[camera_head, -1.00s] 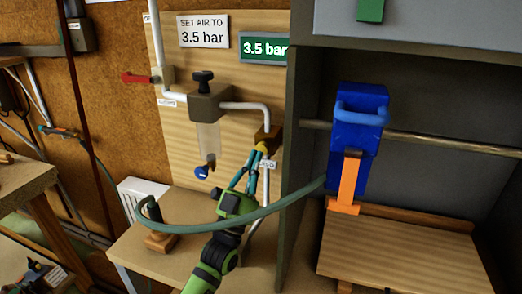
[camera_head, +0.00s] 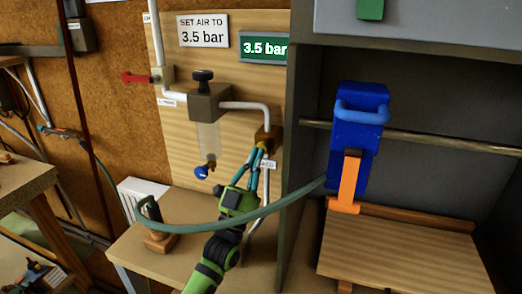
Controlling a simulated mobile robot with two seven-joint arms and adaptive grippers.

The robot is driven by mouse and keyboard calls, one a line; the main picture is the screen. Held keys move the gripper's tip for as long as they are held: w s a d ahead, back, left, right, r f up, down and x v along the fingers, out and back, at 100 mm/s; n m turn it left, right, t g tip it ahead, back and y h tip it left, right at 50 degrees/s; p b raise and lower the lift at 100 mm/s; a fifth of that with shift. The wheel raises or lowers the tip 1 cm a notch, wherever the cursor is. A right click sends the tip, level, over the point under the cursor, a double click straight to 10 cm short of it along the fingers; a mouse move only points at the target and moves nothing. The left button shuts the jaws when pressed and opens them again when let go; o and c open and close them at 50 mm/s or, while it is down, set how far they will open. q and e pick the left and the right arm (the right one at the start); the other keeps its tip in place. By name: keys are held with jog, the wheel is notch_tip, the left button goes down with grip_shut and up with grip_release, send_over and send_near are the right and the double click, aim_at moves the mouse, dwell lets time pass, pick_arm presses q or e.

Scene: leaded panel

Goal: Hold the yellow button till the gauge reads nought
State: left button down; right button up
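The gauge (camera_head: 264,48) is a green display on the wooden panel, reading 3.5 bar. The yellow button (camera_head: 262,144) is on a brown block (camera_head: 270,133) at the lower right of the panel, mostly hidden behind my fingertips. My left gripper (camera_head: 259,150) reaches up from below, its teal fingers drawn together at the tips. The tips are at the button; whether they press it in cannot be told. My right gripper is not in view.
A sign (camera_head: 203,31) reads SET AIR TO 3.5 bar. A regulator with a black knob (camera_head: 203,76) and a red lever (camera_head: 137,78) are on the panel. A green hose (camera_head: 285,205) loops past my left arm to a blue tool (camera_head: 357,135) in a grey cabinet.

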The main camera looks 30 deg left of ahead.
pick_arm(q)
jog(key=shift+w+a, duration=0.1)
jog(key=shift+w, duration=0.3)
dwell(0.3)
jog(key=shift+s, duration=0.15)
dwell(2.8)
jog(key=shift+s+d, duration=0.2)
jog(key=shift+s, duration=0.55)
jog(key=shift+p, duration=0.3)
jog(key=s+p, duration=0.1)
jog(key=s, duration=0.1)
jog(key=s+d, duration=0.1)
jog(key=s, duration=0.2)
jog(key=shift+d+p, duration=0.1)
jog(key=shift+p, duration=0.25)
